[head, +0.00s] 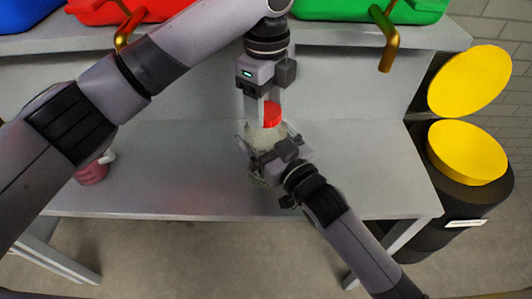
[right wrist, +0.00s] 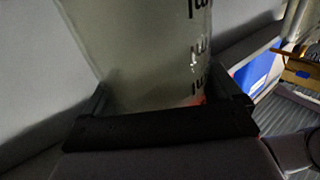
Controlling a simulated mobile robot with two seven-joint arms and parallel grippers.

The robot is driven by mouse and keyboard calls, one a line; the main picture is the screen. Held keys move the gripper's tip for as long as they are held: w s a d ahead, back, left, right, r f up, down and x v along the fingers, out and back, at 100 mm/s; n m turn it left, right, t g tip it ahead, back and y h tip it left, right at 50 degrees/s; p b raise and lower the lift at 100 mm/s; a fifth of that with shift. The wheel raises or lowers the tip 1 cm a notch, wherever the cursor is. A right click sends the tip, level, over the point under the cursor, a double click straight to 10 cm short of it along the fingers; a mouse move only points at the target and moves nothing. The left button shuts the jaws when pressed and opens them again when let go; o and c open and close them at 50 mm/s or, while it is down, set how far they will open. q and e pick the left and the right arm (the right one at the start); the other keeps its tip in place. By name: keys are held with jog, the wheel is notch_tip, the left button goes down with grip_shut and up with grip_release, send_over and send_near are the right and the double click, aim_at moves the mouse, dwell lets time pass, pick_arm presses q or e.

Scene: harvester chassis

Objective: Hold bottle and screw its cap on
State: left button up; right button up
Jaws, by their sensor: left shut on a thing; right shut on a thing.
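The clear bottle (head: 256,170) stands on the grey bench near its middle, partly hidden by my right gripper. The red cap (head: 271,114) is at the top of the bottle, between the fingers of my left gripper (head: 266,108), which comes from above and is shut on it. I cannot tell how far the cap sits on the neck. My right gripper (head: 262,158) is shut around the bottle's body from the front right. In the right wrist view the bottle (right wrist: 150,50) fills the middle, with dark markings on its side.
The grey bench (head: 180,180) is clear around the bottle. A pink mug (head: 92,172) stands at the left, partly behind my left arm. Red and green containers (head: 370,8) with brass spouts (head: 389,50) sit on the shelf above. Black bins with yellow lids (head: 467,152) stand at the right.

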pick_arm(q)
jog(key=m, duration=0.4)
jog(key=shift+m, duration=0.3)
jog(key=o, duration=1.2)
jog(key=shift+o, duration=0.2)
pick_arm(e)
jog(key=shift+f, duration=0.1)
pick_arm(q)
notch_tip(320, 180, up, 12)
pick_arm(e)
jog(key=o, duration=1.8)
jog(key=shift+c, duration=0.2)
jog(key=shift+s, duration=0.1)
